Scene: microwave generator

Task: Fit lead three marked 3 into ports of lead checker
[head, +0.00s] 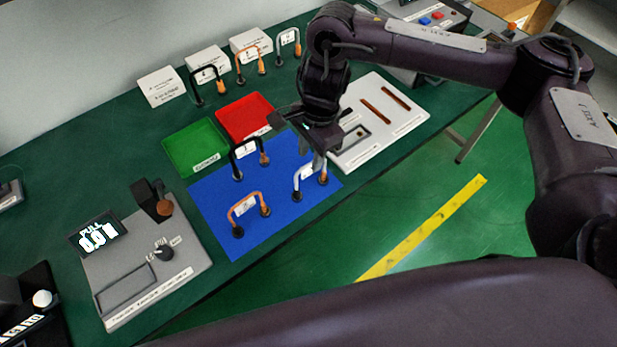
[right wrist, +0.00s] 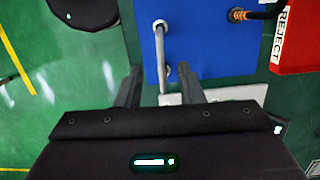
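Three leads stand on the blue mat (head: 228,222): a grey one (head: 298,182), an orange one (head: 256,196) and a black one (head: 237,161). Each carries a white tag. The markings are too small to read, so I cannot tell which is marked 3. My right gripper (head: 316,158) is just above the grey lead. In the right wrist view its fingers (right wrist: 158,88) are apart, with the grey cable (right wrist: 160,45) between them and no clear contact. My left gripper is out of view. I cannot tell for sure which device is the lead checker.
A green tray (head: 190,150) and a red REJECT tray (head: 244,115) lie behind the mat. A white slotted board (head: 400,125) is at right. A grey unit with a display (head: 97,236) is at left. More leads and white boxes (head: 207,60) stand at the back.

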